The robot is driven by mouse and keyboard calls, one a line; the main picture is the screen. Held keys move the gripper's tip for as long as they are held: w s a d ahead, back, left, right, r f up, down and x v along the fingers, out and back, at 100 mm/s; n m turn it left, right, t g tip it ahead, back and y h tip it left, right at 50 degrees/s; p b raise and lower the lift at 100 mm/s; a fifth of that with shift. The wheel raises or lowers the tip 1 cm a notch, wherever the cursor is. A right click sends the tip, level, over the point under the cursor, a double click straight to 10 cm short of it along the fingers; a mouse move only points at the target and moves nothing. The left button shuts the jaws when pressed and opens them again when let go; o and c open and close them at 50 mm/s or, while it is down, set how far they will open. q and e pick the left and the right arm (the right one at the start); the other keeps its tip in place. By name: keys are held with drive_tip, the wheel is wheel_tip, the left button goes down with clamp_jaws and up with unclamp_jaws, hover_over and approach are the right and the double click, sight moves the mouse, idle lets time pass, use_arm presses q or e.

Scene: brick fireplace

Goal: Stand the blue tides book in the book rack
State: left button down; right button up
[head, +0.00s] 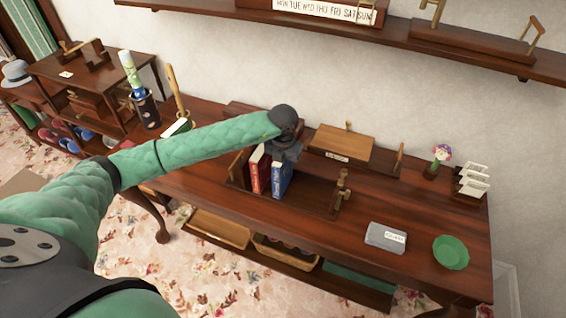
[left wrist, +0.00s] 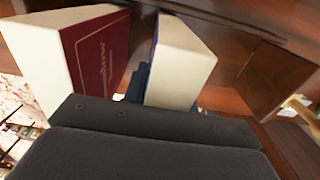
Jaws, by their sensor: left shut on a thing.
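The blue book (head: 281,180) stands roughly upright in the wooden book rack (head: 318,200), just right of a red book (head: 259,172). My left gripper (head: 287,152) is shut on the blue book's upper part from behind. In the left wrist view the blue book (left wrist: 182,62) shows its pale page edges above my dark gripper (left wrist: 150,112). The red book (left wrist: 100,48) is to its left, with a gap between them. The rack's wooden wall (left wrist: 275,80) is to the right. The blue book's bottom is hidden, so I cannot tell whether it touches the rack floor. My right gripper is not in view.
The rack stands on a long dark desk (head: 415,205). A wooden box (head: 341,143) is behind. Free desk lies right of the rack.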

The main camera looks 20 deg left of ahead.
use_arm(q)
drive_tip(key=shift+f, duration=0.1)
drive_tip(key=shift+f, duration=0.1)
drive_tip(key=c, duration=1.2)
unclamp_jaws()
drive_tip(key=shift+o, duration=0.4)
